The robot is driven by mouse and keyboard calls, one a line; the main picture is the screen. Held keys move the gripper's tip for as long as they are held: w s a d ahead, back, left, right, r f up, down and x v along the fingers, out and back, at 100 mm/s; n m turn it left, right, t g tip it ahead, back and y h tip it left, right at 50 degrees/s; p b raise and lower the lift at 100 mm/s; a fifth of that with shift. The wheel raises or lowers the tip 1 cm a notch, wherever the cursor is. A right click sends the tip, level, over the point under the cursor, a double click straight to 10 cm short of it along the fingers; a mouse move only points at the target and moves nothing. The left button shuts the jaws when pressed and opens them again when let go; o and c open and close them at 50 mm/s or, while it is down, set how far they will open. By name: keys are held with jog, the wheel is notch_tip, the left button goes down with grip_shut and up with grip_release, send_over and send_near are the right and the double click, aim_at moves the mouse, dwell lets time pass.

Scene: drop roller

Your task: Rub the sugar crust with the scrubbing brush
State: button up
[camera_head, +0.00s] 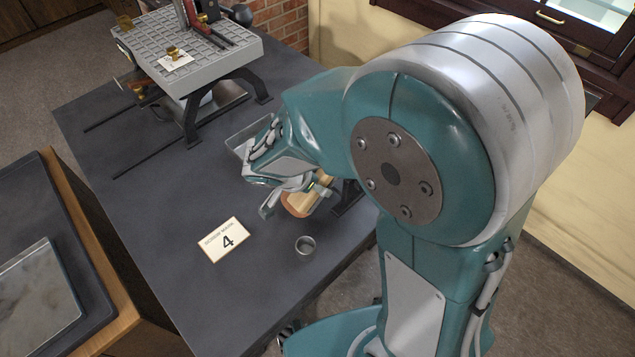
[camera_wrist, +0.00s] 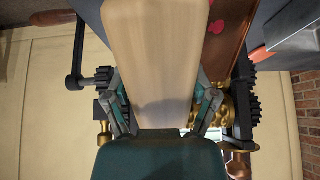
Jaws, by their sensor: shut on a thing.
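My gripper (camera_head: 294,192) is over the right part of the dark table, shut on a pale wooden block (camera_head: 299,205) that I take for the scrubbing brush. In the wrist view the block (camera_wrist: 155,50) fills the space between my gripper's two fingers (camera_wrist: 160,98). Its bristles are not visible. Behind it in the wrist view are a brass roller (camera_wrist: 211,105) and dark gears (camera_wrist: 246,105), partly covered by the block. I cannot make out the sugar crust. My arm hides most of the roller in the head view.
A clear tray (camera_head: 238,142) is partly behind my wrist. A grey gridded stand (camera_head: 165,45) is at the back left. The left front tabletop is clear.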

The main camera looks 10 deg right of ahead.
jog(key=shift+v, duration=2.1)
jog(key=shift+v, duration=1.55)
